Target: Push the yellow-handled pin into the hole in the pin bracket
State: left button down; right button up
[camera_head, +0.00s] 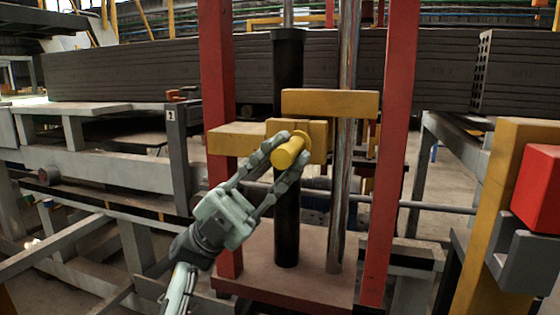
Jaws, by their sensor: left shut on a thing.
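The yellow-handled pin (288,153) shows as a short yellow cylinder pointing toward me, in front of the yellow pin bracket (317,137). My left gripper (289,152) is shut on the pin's handle, with one finger on its upper left side and the other on its right side. The pin's far end and the hole are hidden behind the handle and fingers, so I cannot tell how deep the pin sits. The right gripper is not in view.
A red post (217,90) and another red post (391,130) flank the bracket. A black column (287,220) and a shiny rod (341,200) stand between them on a reddish base plate (290,285). A red box (540,185) is at the right. Grey frames stand at the left.

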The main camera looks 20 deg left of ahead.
pick_arm(q)
jog(key=shift+w, duration=0.8)
jog(key=c, duration=1.3)
grip_release()
jog(key=v, duration=1.2)
